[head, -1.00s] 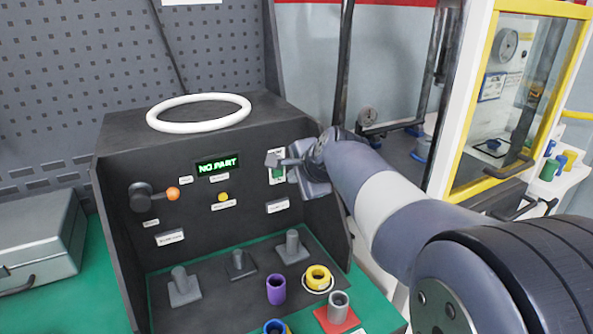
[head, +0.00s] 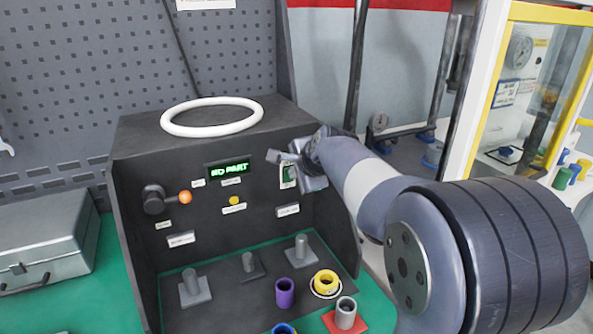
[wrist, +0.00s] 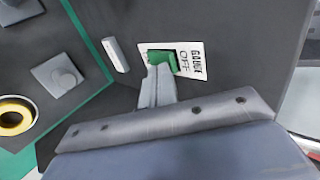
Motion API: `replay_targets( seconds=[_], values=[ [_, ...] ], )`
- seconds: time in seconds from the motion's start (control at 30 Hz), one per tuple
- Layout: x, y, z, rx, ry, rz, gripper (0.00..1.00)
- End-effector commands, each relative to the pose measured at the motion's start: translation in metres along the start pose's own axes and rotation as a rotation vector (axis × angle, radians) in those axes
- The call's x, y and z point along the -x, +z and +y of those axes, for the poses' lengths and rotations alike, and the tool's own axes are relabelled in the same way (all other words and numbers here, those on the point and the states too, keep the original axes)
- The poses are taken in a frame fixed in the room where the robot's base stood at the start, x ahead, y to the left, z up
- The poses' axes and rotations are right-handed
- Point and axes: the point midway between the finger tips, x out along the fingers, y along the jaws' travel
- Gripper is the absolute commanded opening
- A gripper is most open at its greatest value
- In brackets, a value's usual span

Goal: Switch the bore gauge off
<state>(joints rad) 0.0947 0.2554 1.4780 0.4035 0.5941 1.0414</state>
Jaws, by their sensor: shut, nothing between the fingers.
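The gauge switch is a green rocker on a white plate in the dark panel of the bore gauge (head: 130,180). The rocker (wrist: 165,60) shows in the wrist view beside the printed words GAUGE and OFF. It also shows in the head view (head: 288,173), just right of the lit green display (head: 230,170), which reads NO PART. My gripper (head: 275,156) is shut and empty, its tips in front of the panel close to the switch. In the wrist view the fingertips (wrist: 160,72) overlap the rocker's edge; I cannot tell whether they touch it.
A knob with an orange tip (head: 185,197) and a yellow button (head: 234,201) are on the same panel. Grey posts, a purple ring (head: 285,292) and a yellow ring (head: 326,282) stand below. A white ring (head: 212,117) lies on top.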

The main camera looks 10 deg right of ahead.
Motion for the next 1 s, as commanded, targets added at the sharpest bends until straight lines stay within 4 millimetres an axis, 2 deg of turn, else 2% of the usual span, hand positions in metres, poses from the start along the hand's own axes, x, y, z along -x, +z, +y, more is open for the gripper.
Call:
replay_targets(
  seconds=[0.1, 0.33, 0.73, 1.0],
  values=[
    [0.003, 0.001, -0.009, 0.000, 0.028, -0.002, 0.00],
    [-0.001, 0.000, -0.004, 0.000, 0.028, -0.001, 0.00],
    [0.009, 0.000, -0.016, 0.000, 0.028, 0.000, 0.00],
    [0.009, 0.000, -0.016, 0.000, 0.028, 0.000, 0.00]
  ],
)
